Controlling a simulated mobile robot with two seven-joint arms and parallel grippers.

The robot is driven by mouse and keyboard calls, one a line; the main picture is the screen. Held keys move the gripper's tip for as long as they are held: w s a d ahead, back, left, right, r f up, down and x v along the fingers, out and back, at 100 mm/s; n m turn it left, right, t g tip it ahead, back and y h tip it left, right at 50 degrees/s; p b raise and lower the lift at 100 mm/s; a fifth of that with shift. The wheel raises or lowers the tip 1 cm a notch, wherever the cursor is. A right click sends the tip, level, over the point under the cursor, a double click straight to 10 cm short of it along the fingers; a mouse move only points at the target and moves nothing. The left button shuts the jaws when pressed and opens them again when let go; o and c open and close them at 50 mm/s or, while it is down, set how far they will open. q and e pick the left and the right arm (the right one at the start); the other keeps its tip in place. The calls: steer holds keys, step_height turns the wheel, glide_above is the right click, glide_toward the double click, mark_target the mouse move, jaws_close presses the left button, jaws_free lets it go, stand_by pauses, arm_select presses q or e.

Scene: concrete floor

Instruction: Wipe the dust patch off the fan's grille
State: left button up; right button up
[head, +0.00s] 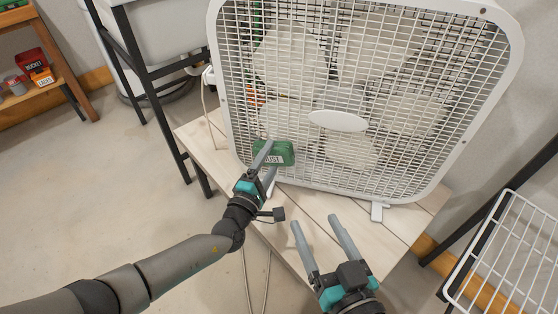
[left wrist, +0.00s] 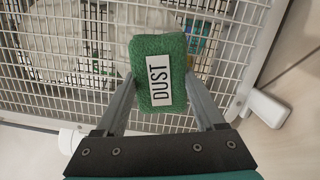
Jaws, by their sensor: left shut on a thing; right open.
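The white box fan (head: 338,121) stands upright on a pale wooden table, its square grille facing me. My left gripper (head: 268,160) is shut on a green block labelled DUST (head: 283,153), near the lower left of the grille. In the left wrist view the green block (left wrist: 172,45) sits between the two fingers, with the grille (left wrist: 60,60) behind it. I cannot tell whether the block touches the grille. No dust patch is clearly visible; the block and fingers hide part of the grille. My right gripper (head: 315,220) is open and empty, in front of the table.
The wooden table (head: 205,150) has bare boards left of and before the fan. A black-framed stand with a white basin (head: 170,35) is at the back left. A white wire rack (head: 515,255) is at the lower right. A wooden shelf (head: 35,95) with small boxes stands far left.

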arm_select(q)
steer(key=shift+w+a+b, duration=0.2)
steer(key=shift+a+b, duration=0.05)
steer(key=shift+a, duration=0.75)
steer(key=shift+w+a+b, duration=0.2)
steer(key=shift+a, duration=0.75)
steer(key=p, duration=0.3)
glide_toward(255, 155)
steer(key=shift+d+x, duration=0.2)
steer(key=shift+x, duration=0.75)
steer(key=shift+d+x, duration=0.2)
steer(key=shift+x, duration=0.8)
steer(key=shift+s, duration=0.25)
steer(key=v, duration=0.2)
steer(key=shift+s, duration=0.45)
steer(key=shift+w, duration=0.1)
